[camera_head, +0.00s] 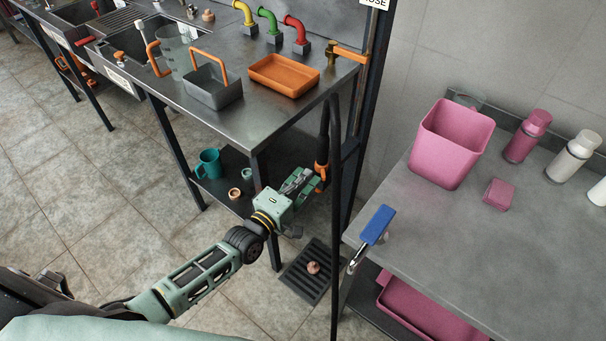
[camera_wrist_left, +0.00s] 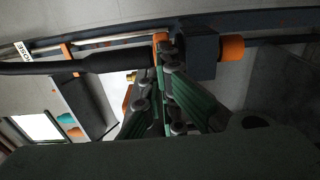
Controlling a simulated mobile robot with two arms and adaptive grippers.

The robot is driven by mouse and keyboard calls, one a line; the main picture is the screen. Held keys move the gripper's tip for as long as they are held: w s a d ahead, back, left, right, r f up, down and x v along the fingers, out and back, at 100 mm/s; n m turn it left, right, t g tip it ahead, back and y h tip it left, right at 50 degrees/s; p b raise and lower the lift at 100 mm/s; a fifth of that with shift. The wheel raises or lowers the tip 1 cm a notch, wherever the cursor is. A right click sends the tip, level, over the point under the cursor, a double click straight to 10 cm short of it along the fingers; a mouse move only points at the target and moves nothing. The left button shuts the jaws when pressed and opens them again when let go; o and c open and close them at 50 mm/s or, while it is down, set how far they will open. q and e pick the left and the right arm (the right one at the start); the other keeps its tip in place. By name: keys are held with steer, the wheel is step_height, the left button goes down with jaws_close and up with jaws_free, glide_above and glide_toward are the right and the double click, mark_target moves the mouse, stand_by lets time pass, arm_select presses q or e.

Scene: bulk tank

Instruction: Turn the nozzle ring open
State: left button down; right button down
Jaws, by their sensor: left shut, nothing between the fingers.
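In the left wrist view the black body (camera_wrist_left: 90,62) lies across the left. A narrow orange band (camera_wrist_left: 160,40), a dark block (camera_wrist_left: 199,52) and an orange end (camera_wrist_left: 231,48) follow to the right. My left gripper (camera_head: 312,180) is shut and empty, with its fingertips right at the orange part. In the left wrist view its fingers (camera_wrist_left: 166,66) partly cover the band; I cannot tell whether they touch it. My right gripper is not in view.
A steel counter (camera_head: 190,110) with an orange tray (camera_head: 284,75) and a grey caddy (camera_head: 213,86) stands above left of the gripper. A grey table (camera_head: 440,240) with a blue-handled tool (camera_head: 377,225) is farther right.

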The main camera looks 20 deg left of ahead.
mark_target(319, 168)
arm_select(q)
steer(key=shift+d+n+y+p, duration=0.2)
steer(key=shift+n+y+p, duration=0.1)
steer(key=shift+y+p, duration=0.15)
steer(key=shift+s+d+r+n+t+y+p, duration=0.1)
steer(key=shift+d+n+t+y+p, duration=0.15)
steer(key=shift+n+y+p, duration=0.3)
steer(key=shift+s+d+n+t+y+p, duration=0.15)
steer(key=shift+d+n+y+p, duration=0.15)
steer(key=shift+y, duration=0.4)
steer(key=shift+d+n+y, duration=0.45)
steer(key=shift+n+y, duration=0.4)
steer(key=shift+y, duration=0.35)
steer(key=shift+d, duration=0.4)
steer(key=shift+a, duration=0.1)
